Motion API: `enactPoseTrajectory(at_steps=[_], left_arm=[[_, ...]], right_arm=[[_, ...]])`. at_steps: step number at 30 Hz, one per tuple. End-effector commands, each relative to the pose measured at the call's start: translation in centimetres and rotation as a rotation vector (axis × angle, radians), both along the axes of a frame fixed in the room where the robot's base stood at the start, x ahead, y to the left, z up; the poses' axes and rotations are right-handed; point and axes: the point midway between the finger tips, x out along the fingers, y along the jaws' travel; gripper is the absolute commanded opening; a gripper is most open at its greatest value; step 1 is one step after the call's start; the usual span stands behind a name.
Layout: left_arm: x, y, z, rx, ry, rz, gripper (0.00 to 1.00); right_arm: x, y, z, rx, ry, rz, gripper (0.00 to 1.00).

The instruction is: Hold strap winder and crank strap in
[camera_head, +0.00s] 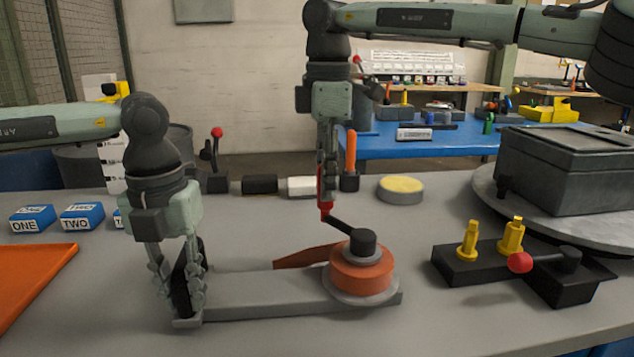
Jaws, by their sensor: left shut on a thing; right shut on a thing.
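The strap winder stands on the grey table, with a long grey base (265,296) and an orange drum (361,272) at its right end. A black crank arm (341,227) reaches up and left from the black hub on the drum to a red knob. An orange strap (300,258) runs left from the drum behind the base. My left gripper (182,290) is shut on the upright black handle (190,275) at the base's left end. My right gripper (326,196) points down and is shut on the red crank knob (326,207), partly hiding it.
A black fixture (470,267) with yellow pegs and a red-knobbed lever stands at the right. Behind it a dark grey box (567,178) rests on a round turntable. Blue labelled blocks (82,216) and an orange tray (30,280) are at the left. A yellow-topped disc (400,188) lies behind.

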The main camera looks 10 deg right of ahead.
Motion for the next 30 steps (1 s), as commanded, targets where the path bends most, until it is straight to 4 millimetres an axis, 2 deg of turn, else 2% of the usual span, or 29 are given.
enactPoseTrajectory(at_steps=[5, 12, 30], left_arm=[[-0.1, 0.2, -0.1, 0.007, 0.005, -0.002, 0.0], [-0.2, 0.2, -0.1, 0.008, 0.006, -0.002, 0.0], [-0.1, 0.3, -0.2, 0.01, 0.008, 0.001, 0.0]], right_arm=[[0.9, -1.7, 0.2, -0.001, -0.007, -0.006, 0.0], [1.4, -3.6, 0.2, -0.001, -0.007, -0.14, 0.0], [0.8, -8.1, 0.2, -0.002, -0.005, -0.181, 0.0]])
